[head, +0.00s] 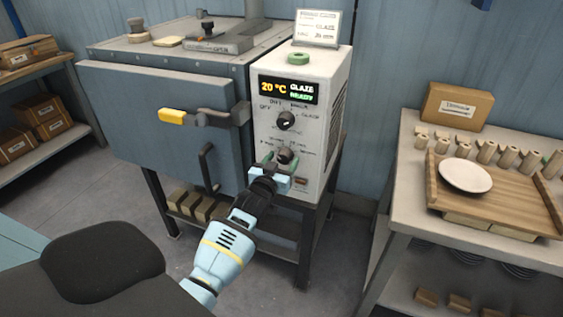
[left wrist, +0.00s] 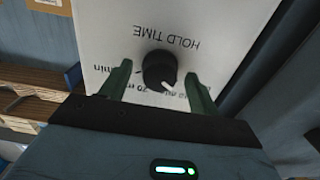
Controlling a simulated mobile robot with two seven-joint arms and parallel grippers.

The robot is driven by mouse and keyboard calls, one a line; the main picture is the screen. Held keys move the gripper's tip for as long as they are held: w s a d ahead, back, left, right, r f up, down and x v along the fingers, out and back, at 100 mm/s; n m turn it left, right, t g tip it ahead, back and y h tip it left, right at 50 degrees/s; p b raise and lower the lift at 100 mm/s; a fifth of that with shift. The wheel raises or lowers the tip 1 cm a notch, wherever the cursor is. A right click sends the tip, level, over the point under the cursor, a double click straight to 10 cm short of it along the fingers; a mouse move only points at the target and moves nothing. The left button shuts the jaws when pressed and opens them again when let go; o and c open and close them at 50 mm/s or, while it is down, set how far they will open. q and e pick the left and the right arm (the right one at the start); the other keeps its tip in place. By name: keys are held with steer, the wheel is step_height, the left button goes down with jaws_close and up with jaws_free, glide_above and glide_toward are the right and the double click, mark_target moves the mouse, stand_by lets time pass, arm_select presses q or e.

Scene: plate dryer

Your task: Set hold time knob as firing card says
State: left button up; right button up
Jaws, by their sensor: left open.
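The hold time knob (head: 285,155) is the lower black dial on the white control box (head: 313,75). In the left wrist view the knob (left wrist: 159,70) shows under upside-down HOLD TIME lettering. Its white mark points to the lower right of that picture; the minute labels are partly hidden. The firing card (head: 317,27) stands on top of the box, with GLAZE and what looks like 20 min on its bottom line. My left gripper (left wrist: 158,76) is open, its green fingers on either side of the knob; contact cannot be told. My right gripper is out of view.
The upper dial (head: 286,120) sits below the display (head: 287,88), which reads 20 °C GLAZE READY. The kiln door (head: 165,125) with its yellow-tipped handle is left of the box. A table with a wooden tray (head: 520,208) and white plate (head: 466,175) stands right.

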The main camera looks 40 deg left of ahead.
arm_select(q)
steer(key=c, duration=1)
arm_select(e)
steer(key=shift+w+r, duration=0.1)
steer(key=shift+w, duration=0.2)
